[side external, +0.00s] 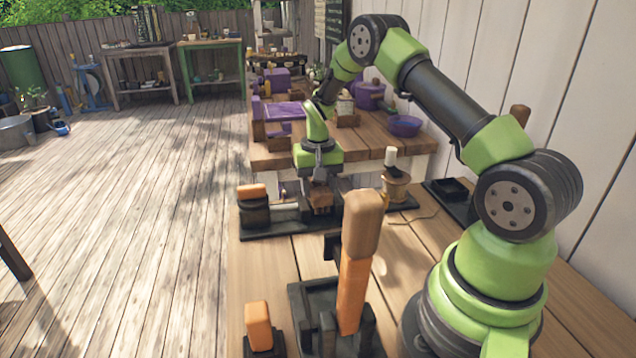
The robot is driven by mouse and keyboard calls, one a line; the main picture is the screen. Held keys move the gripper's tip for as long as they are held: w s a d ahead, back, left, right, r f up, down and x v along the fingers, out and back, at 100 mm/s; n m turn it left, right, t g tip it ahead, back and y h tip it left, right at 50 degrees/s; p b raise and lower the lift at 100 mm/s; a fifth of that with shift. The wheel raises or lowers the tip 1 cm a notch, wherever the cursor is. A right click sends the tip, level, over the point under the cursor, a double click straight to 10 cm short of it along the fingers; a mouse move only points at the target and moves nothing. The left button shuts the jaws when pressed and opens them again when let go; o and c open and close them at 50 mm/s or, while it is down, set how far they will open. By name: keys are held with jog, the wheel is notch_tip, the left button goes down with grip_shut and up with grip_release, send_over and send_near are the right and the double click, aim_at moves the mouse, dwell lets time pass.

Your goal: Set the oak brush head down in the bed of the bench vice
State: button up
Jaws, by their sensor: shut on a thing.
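My gripper (320,178) points down near the middle of the view, shut on a small brown wooden block that looks like the oak brush head (320,199). The block is low, over or in a long black fixture (283,222) that looks like the bench vice. I cannot tell whether the block touches the fixture's bed. A black post with an orange-brown top (252,192) stands at the fixture's left end. The upright orange handle in front hides part of the view near the block's right side.
A black fixture in the foreground (305,300) holds a tall orange handle with a wooden top (356,265). A spool with a white top (395,180) and a cable stand to the right. A purple bowl (404,126) sits on the bench behind. Bare planks (265,262) lie in front of the fixture.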

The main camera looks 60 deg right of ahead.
jog(key=shift+f, duration=0.55)
jog(key=o, duration=1.1)
jog(key=shift+c, duration=0.2)
notch_tip(320, 180, up, 14)
jog(key=s+a+m, duration=0.1)
jog(key=a+m, duration=1)
jog(key=m, duration=0.7)
jog(key=a+m, duration=1.1)
jog(key=m, duration=0.7)
jog(key=shift+s+f, duration=0.2)
jog(key=shift+s, duration=0.15)
